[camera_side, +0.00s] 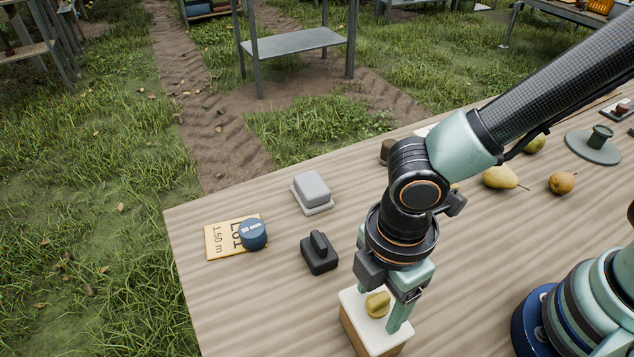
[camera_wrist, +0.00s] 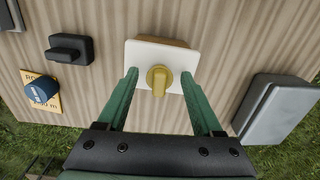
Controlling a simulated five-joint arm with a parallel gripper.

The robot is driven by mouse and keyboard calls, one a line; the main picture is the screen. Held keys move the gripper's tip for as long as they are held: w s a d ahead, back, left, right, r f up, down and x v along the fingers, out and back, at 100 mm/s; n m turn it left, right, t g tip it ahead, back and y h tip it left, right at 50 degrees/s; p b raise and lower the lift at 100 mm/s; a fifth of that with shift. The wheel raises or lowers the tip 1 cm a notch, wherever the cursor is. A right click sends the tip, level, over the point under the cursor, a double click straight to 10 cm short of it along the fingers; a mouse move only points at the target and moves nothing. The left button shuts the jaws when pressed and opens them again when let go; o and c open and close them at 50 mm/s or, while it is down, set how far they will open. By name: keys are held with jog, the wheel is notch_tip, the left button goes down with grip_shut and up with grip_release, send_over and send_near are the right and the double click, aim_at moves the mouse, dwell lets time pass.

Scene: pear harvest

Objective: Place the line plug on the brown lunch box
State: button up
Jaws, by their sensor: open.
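A yellow plug, which I take to be the line plug (camera_side: 377,304), stands on the white top of a box with brown sides, which I take to be the brown lunch box (camera_side: 359,329). In the wrist view the plug (camera_wrist: 159,76) sits near the middle of the box's white top (camera_wrist: 140,54). My gripper (camera_side: 384,306) is open, with one finger on each side of the plug. In the wrist view the gripper (camera_wrist: 160,75) shows gaps between the plug and both fingers. The fingers partly cover the box in the side view.
A black block with a raised ridge (camera_side: 320,254), a pale grey box (camera_side: 313,189) and a blue cylinder (camera_side: 253,234) on a yellow card (camera_side: 217,242) lie left on the table. A grey box (camera_wrist: 275,112) is at right in the wrist view. Pears (camera_side: 500,178) lie farther back.

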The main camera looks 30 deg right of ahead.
aim_at(380, 297)
notch_tip(380, 297, up, 11)
jog(key=w+d+r+m+t, duration=0.1)
jog(key=w+d+m+t, duration=0.1)
jog(key=d+m, duration=0.4)
jog(key=w+d+r+m+t, duration=0.1)
jog(key=w+d+m, duration=0.4)
jog(key=d, duration=0.6)
jog(key=w+d+r+m+t, duration=0.2)
jog(key=w+d+m, duration=0.1)
jog(key=d+m, duration=0.4)
jog(key=shift+w+d+r+t, duration=0.3)
jog(key=shift+d+r, duration=0.1)
jog(key=shift+d, duration=0.65)
